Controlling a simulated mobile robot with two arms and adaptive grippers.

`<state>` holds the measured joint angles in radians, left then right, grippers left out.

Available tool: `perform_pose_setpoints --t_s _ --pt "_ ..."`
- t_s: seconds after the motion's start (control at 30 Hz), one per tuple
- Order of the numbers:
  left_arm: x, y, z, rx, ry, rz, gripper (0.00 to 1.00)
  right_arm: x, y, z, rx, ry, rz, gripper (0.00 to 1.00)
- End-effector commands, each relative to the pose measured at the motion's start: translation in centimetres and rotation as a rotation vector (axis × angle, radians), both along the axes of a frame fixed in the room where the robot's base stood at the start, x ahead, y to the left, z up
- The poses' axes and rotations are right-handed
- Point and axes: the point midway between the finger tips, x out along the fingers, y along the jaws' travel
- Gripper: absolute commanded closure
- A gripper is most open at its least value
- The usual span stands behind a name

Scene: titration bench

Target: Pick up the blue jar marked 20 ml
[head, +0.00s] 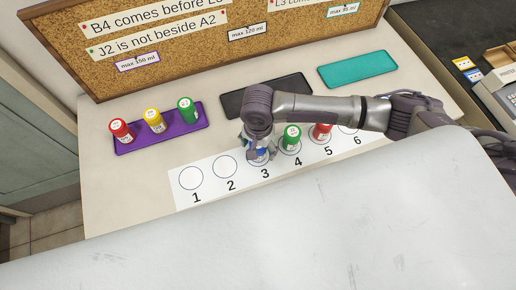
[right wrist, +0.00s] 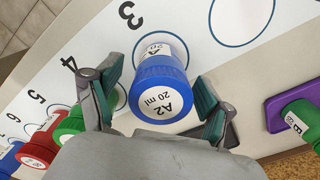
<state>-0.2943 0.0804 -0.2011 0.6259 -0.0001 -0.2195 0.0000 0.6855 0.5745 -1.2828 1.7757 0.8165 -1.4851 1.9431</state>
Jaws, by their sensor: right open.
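The blue jar (right wrist: 160,72) stands upright at circle 3 on the white numbered strip (head: 183,200). Its lid reads "A2 20 ml" in the right wrist view. My right gripper (right wrist: 155,82) is open, with one finger on each side of the jar; a gap shows between the jar and the fingers, and I see no grip on it. In the head view my right gripper (head: 257,145) comes down over circle 3 and hides most of the jar. My left gripper is not in view.
A green jar (head: 291,138) and a red jar (head: 322,132) stand close by at circles 4 and 5. Circles 1 and 2 are empty. A purple tray (head: 190,127) holds red, yellow and green jars. A black tray (head: 290,86) and a teal tray (head: 358,68) lie behind.

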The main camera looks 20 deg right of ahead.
Motion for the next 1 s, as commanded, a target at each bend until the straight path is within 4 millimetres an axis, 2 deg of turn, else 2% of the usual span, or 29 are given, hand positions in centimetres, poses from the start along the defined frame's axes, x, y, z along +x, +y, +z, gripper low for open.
perform_pose_setpoints --t_s 0.2,0.23,0.5,0.6,0.87,1.0 --pt "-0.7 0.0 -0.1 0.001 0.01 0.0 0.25 0.0 0.0 -0.1 0.001 -0.001 0.0 0.19" --pt "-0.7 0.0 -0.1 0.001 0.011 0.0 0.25 0.0 0.0 -0.1 0.001 -0.001 0.0 0.23" --pt "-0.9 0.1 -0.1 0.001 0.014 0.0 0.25 0.0 0.0 -0.1 0.001 -0.001 0.0 0.68" --pt "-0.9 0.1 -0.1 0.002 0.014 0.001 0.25 0.0 0.0 -0.1 0.001 -0.001 0.0 0.81" --pt "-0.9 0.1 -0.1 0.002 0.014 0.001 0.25 0.1 0.1 0.3 0.003 -0.002 0.0 0.81" --pt "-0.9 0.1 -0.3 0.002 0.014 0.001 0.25 0.1 0.1 2.3 0.004 -0.003 0.0 0.81"
